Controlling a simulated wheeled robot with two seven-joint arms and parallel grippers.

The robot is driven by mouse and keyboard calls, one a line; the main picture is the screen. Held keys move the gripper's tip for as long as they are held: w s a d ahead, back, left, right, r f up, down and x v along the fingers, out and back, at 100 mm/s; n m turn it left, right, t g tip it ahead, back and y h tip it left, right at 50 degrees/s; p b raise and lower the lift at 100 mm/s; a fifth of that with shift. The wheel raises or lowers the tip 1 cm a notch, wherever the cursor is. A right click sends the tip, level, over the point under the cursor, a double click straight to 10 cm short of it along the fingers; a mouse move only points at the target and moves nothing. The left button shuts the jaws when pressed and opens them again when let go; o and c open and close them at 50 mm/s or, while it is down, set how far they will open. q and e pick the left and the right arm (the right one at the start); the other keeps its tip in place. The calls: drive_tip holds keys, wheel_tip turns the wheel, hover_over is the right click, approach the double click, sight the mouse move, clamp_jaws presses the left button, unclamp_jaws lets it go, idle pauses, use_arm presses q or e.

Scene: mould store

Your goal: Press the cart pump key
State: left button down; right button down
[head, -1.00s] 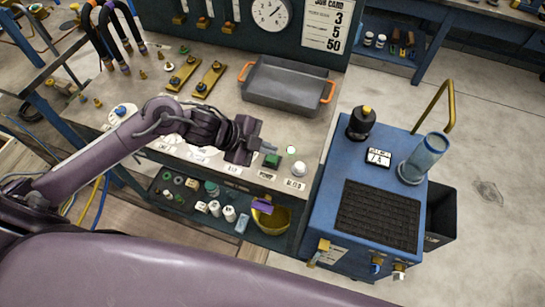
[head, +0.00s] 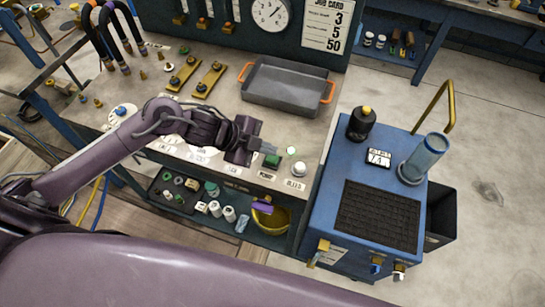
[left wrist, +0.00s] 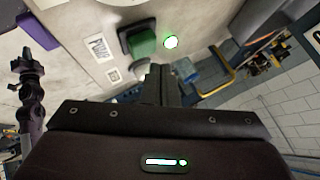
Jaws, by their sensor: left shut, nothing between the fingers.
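A green key (head: 272,160) stands on the bench's right front. In the left wrist view the green key (left wrist: 140,42) sits in a dark frame beside a label. In the left wrist view the fingers (left wrist: 160,76) point toward the key's near side. I cannot tell whether they touch it. My right gripper is not in view.
A white knob (head: 298,169) stands right of the key. A grey tray (head: 288,87) with orange handles lies behind. A blue cart (head: 328,222) with a black cylinder (head: 361,124) and a clear cylinder (head: 424,160) stands to the right. A shelf with small parts is below the bench front.

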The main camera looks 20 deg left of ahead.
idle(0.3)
use_arm(q)
drive_tip(key=shift+f, duration=0.15)
drive_tip(key=shift+f, duration=0.3)
drive_tip(key=shift+f+b, duration=0.15)
drive_tip(key=shift+b, duration=0.2)
drive_tip(key=shift+f, duration=0.35)
idle(0.5)
drive_tip(key=shift+r+p, duration=0.75)
drive_tip(key=shift+r, duration=0.2)
drive_tip(key=shift+r, duration=0.1)
